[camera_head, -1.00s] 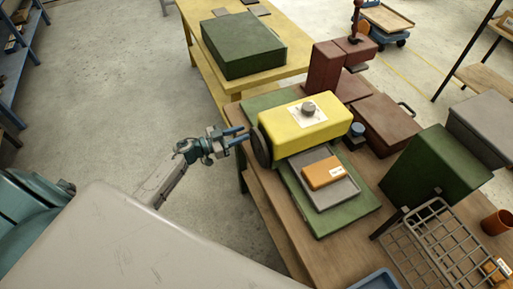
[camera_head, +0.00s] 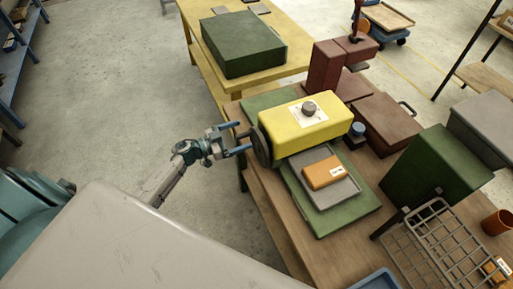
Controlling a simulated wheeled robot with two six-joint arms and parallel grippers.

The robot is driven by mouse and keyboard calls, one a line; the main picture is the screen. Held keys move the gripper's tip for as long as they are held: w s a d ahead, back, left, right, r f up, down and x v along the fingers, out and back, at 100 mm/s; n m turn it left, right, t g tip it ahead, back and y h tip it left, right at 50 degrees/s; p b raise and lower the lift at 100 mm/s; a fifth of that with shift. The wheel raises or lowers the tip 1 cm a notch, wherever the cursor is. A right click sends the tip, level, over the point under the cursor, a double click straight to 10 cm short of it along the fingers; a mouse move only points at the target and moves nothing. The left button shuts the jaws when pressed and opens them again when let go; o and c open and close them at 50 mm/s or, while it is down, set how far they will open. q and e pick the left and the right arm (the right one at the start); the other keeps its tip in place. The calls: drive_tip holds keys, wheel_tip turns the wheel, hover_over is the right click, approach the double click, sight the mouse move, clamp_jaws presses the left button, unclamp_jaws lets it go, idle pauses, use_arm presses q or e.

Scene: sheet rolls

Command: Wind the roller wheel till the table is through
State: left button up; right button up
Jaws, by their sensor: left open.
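The yellow roller machine (camera_head: 318,132) with a knob on top stands on a green base (camera_head: 345,218) on the wooden bench. Its dark roller wheel (camera_head: 261,148) is on its left side, seen nearly edge-on. The grey sliding table (camera_head: 338,196) sticks out from the front of the yellow housing and carries an orange block (camera_head: 323,173). The rest of the table under the housing is hidden. My left gripper (camera_head: 241,138) is open, with its blue fingers spread just left of the wheel. I cannot tell whether they touch it. My right gripper is not in view.
A dark red machine (camera_head: 385,125) stands behind the roller, with a green box (camera_head: 436,165) to its right. A wire rack (camera_head: 430,240) and a blue tray (camera_head: 375,281) are near the front. Bare floor lies left of the bench (camera_head: 283,222).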

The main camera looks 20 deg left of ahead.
use_arm(q)
drive_tip(key=p+v, duration=0.1)
drive_tip(key=v, duration=0.7)
drive_tip(key=shift+s+a, duration=0.2)
idle(0.4)
